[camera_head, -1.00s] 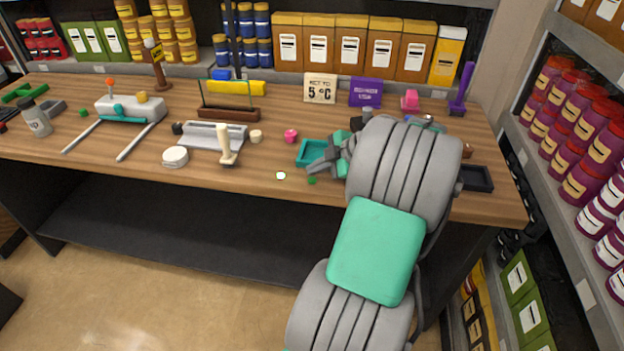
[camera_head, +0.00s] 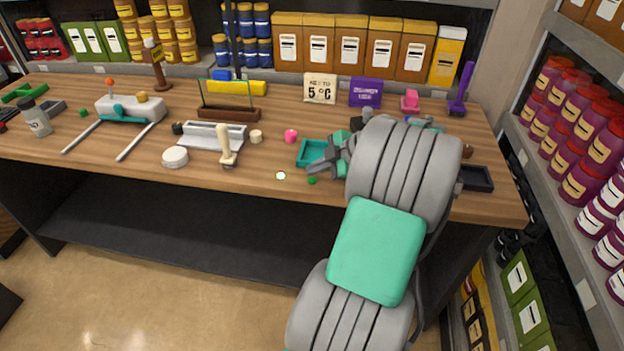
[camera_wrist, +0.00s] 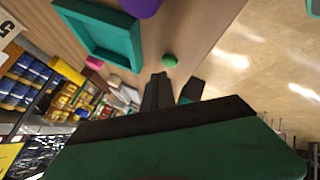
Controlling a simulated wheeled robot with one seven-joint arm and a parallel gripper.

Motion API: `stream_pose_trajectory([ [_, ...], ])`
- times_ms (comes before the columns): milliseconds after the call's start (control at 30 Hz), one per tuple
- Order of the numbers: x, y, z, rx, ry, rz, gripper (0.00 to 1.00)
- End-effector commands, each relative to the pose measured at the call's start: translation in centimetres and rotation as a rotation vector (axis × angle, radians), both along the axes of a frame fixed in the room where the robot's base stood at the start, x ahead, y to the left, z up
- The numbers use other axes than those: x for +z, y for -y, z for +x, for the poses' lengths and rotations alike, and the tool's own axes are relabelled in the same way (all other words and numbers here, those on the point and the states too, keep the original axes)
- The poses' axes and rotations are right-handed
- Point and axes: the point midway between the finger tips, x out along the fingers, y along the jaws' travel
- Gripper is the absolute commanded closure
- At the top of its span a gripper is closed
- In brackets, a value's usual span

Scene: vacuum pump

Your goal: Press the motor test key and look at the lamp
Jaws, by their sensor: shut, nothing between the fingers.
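A small green round piece (camera_head: 311,180) sits at the front edge of the table, and it also shows in the wrist view (camera_wrist: 169,60). It may be the motor test key; I see no label. A small bright white disc (camera_head: 280,175), lamp-like, shows lit to its left. I do not make out this disc in the wrist view. My gripper (camera_head: 318,169) is shut and empty, with its fingertips close above the green piece. In the wrist view my gripper (camera_wrist: 160,78) points toward the green piece, with a visible gap in the picture; contact cannot be told.
A teal tray (camera_head: 304,160) lies just behind my gripper. A pink knob (camera_head: 291,136) and a cream lever (camera_head: 227,146) stand to the left. A dark tray (camera_head: 484,181) is at the right. My arm hides part of the table's right side.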

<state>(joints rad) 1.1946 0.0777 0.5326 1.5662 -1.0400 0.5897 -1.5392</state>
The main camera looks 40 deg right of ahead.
Motion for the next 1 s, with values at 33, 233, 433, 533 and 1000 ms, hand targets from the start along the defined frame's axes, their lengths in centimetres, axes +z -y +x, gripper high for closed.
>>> stream_pose_trajectory([
  [33,0.0,0.0,0.0,0.0,0.0,0.0,1.0],
  [233,-0.2,0.0,0.0,0.0,0.0,0.0,1.0],
  [433,-1.0,0.0,0.0,0.0,0.0,0.0,1.0],
  [533,-0.9,0.0,0.0,0.0,0.0,0.0,1.0],
  [1000,-1.1,0.0,0.0,0.0,0.0,0.0,1.0],
])
